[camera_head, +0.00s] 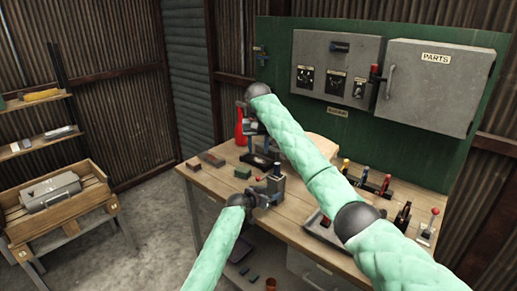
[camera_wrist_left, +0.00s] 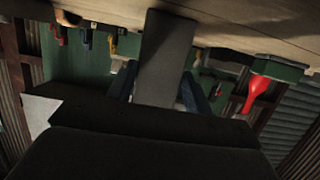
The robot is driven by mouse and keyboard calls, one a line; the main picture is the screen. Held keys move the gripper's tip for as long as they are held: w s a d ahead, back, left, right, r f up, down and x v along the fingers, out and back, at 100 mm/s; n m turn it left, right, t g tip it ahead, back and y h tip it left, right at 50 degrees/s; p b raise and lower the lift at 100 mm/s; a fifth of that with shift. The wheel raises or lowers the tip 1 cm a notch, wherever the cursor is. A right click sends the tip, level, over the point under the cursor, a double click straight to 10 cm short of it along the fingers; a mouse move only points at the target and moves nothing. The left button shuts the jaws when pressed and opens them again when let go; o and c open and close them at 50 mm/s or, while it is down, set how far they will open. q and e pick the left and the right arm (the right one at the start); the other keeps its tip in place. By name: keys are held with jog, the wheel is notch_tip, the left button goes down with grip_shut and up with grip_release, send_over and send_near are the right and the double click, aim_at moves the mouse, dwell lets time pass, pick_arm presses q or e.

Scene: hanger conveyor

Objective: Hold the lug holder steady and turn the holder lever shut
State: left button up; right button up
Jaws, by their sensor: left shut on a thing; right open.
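My left gripper (camera_head: 268,196) is at the near edge of the workbench, shut on a grey upright block that I take for the lug holder (camera_head: 276,183). A small red ball knob (camera_head: 258,178), perhaps the holder lever, shows just left of it. In the left wrist view, a dark grey block (camera_wrist_left: 166,55) stands between the bluish fingers of the left gripper (camera_wrist_left: 160,92). My right gripper (camera_head: 252,127) is open, farther back above the bench, beside a dark-based fixture (camera_head: 258,160). Its fingertips are small and partly hidden, and I cannot tell whether they touch anything.
A red bottle (camera_head: 239,128) stands behind the right gripper; it also shows in the left wrist view (camera_wrist_left: 257,92). Small blocks (camera_head: 211,159) lie on the bench's left part. Tool racks (camera_head: 376,183) stand right, beyond my right arm. A grey parts cabinet (camera_head: 436,85) hangs behind.

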pick_arm(q)
jog(key=o, duration=1.3)
